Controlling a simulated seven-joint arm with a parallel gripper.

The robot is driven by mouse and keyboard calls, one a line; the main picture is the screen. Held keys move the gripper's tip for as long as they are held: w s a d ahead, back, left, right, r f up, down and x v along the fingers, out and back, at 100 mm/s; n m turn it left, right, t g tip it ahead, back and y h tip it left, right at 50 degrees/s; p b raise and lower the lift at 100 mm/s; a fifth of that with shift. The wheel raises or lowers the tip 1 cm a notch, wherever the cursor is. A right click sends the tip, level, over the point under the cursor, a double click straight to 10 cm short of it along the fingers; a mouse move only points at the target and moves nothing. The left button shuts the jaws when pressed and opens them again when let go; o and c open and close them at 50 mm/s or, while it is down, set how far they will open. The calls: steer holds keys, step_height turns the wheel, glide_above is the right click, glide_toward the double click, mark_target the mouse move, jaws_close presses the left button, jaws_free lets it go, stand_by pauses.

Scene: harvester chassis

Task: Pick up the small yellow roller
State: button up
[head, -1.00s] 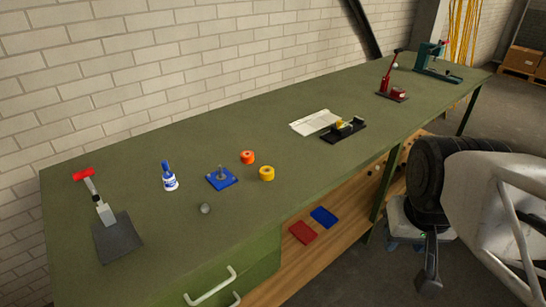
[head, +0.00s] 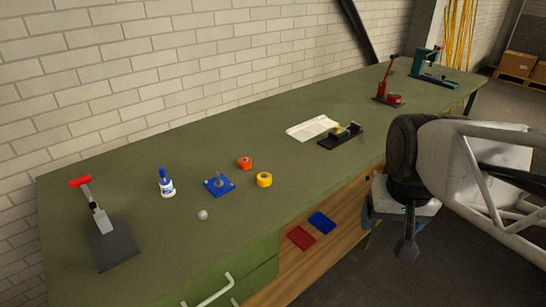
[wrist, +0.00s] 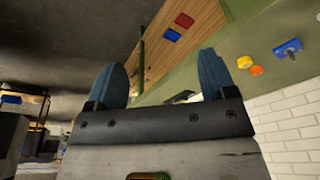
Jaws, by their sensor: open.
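The small yellow roller (head: 264,180) stands on the green workbench (head: 190,250) near its front edge, just in front of an orange roller (head: 245,163). In the wrist view the yellow roller (wrist: 244,62) shows at upper right, beyond the right-hand finger. My gripper (wrist: 162,82) is open and empty, with its two blue-grey fingers spread wide. In the head view my gripper's dark end (head: 407,248) hangs in front of the bench, well right of the roller and apart from it.
A blue plate with a post (head: 219,184), a glue bottle (head: 166,184) and a grey ball (head: 203,215) are left of the roller. A black dispenser (head: 341,137) is to its right.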

steer(key=w+a, duration=0.5)
steer(key=w, duration=0.7)
steer(key=m+g, duration=0.2)
steer(key=m, duration=0.1)
glide_toward(264, 178)
steer(key=shift+s+d+f, duration=0.15)
steer(key=shift+s+d, duration=0.15)
steer(key=shift+s, duration=0.5)
steer(key=shift+w+a+f, duration=0.25)
steer(key=shift+a+f, duration=0.1)
steer(key=shift+a, duration=0.05)
steer(key=shift+f, duration=1.3)
steer(key=shift+d+f, duration=0.15)
steer(key=shift+f, duration=2.45)
